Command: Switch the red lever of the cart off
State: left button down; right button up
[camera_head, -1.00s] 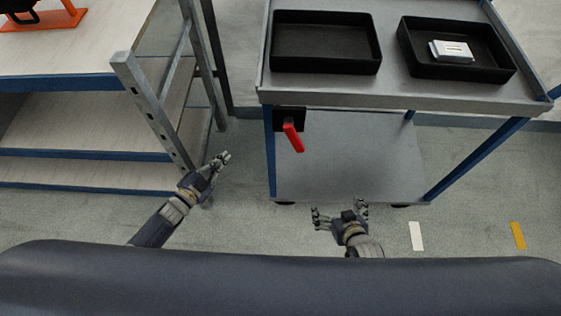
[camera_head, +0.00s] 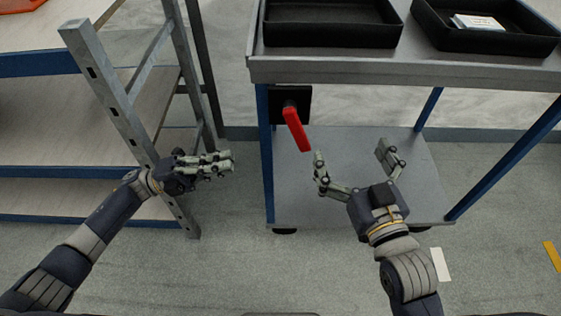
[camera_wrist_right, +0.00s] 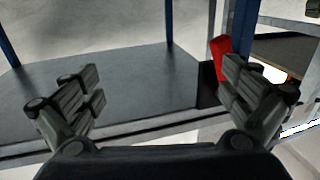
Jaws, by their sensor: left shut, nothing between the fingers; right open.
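The red lever (camera_head: 296,130) hangs from a black mounting plate (camera_head: 290,103) under the top of the cart (camera_head: 400,70), near its left front leg. It slants down and slightly right. In the right wrist view the lever (camera_wrist_right: 218,58) shows partly behind a finger. My right gripper (camera_head: 350,165) is open and empty, in front of the cart, with its left finger just below and right of the lever tip. I cannot tell whether they touch. My left gripper (camera_head: 228,163) is shut and empty, left of the cart's left leg.
The cart top carries two black trays (camera_head: 332,38), the right one holding a white box (camera_head: 478,22). The cart's lower shelf (camera_head: 420,180) is bare. A metal rack post (camera_head: 110,90) and wooden shelves (camera_head: 60,195) stand close to my left arm. The floor between them is clear.

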pick_arm(q)
jog(key=shift+s+m+g, duration=0.3)
jog(key=shift+m+g, duration=0.1)
pick_arm(e)
jog(key=shift+s+r, duration=0.2)
jog(key=shift+r, duration=0.2)
pick_arm(q)
send_near(297, 127)
jog(key=d+f, duration=0.3)
jog(key=d, duration=0.2)
jog(key=shift+s+d+r, duration=0.1)
jog(key=shift+s+d, duration=0.1)
jog(key=shift+d, duration=0.25)
jog(key=shift+s+d+r, duration=0.1)
jog(key=shift+s+d, duration=0.1)
jog(key=shift+d, duration=0.25)
pick_arm(e)
jog(key=shift+d+f, duration=0.1)
jog(key=shift+f, duration=0.25)
pick_arm(q)
jog(key=shift+f, duration=0.1)
